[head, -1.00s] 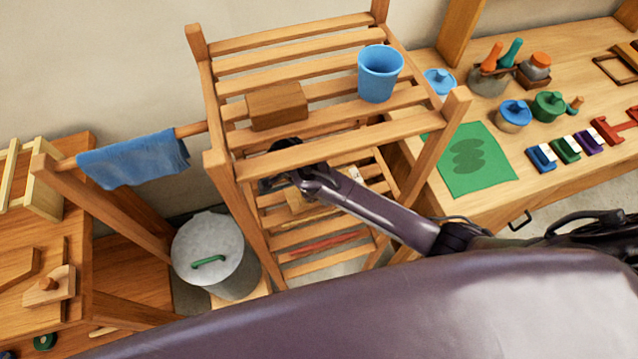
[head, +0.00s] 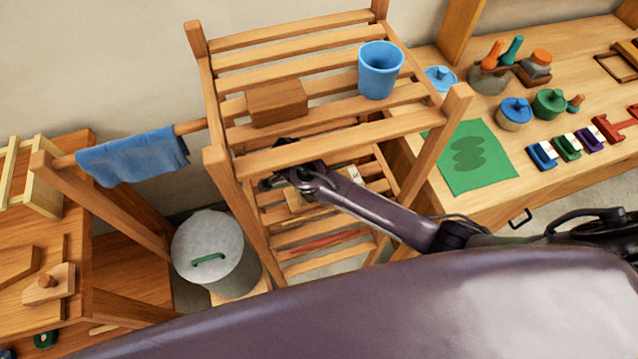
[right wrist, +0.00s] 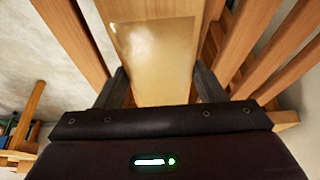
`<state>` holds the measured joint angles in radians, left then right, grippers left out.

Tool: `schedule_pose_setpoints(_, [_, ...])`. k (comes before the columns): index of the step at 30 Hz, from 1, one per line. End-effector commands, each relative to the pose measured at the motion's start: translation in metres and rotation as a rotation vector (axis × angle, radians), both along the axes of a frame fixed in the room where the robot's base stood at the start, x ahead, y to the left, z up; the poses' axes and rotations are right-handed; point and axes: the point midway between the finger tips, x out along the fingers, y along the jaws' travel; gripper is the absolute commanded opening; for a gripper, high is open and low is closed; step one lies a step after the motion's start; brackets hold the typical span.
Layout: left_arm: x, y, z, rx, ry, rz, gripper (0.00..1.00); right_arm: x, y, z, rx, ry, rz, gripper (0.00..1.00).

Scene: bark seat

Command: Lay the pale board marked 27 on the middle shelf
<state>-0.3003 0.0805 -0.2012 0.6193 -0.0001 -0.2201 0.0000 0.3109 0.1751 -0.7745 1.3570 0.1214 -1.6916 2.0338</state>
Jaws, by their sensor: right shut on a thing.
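A slatted wooden rack stands in the middle of the head view, and my right arm reaches in under its top shelf (head: 320,142). My right gripper (head: 279,178) is between the top shelf and the middle shelf (head: 318,232). It is shut on a pale board (right wrist: 155,62), which runs forward between the fingers in the right wrist view and has a lighter, shiny rectangle on its face. No number is readable on it. In the head view the arm and top slats hide most of the board. I cannot tell whether it touches the shelf slats. My left gripper is out of view.
A brown block (head: 277,103) and a blue cup (head: 379,72) stand on the top shelf. A reddish stick (head: 322,243) lies lower in the rack. A lidded metal bin (head: 208,250) stands left of it, below a blue cloth (head: 133,158). A workbench (head: 570,180) is at right.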

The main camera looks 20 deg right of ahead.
Motion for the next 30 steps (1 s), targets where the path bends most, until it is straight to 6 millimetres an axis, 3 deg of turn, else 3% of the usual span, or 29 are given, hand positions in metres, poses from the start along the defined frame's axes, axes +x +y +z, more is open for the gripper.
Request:
schedule_pose_setpoints(24, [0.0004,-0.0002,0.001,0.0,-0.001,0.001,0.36,0.0,0.0008,-0.0052,0.0,-0.001,-0.002,0.35])
schedule_pose_setpoints(25, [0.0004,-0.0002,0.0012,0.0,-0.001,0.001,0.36,0.0001,0.0008,-0.005,0.0,-0.001,-0.002,0.66])
schedule_pose_setpoints(30, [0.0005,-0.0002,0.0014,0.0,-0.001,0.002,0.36,0.0,0.0008,-0.005,0.0,0.0,-0.001,0.88])
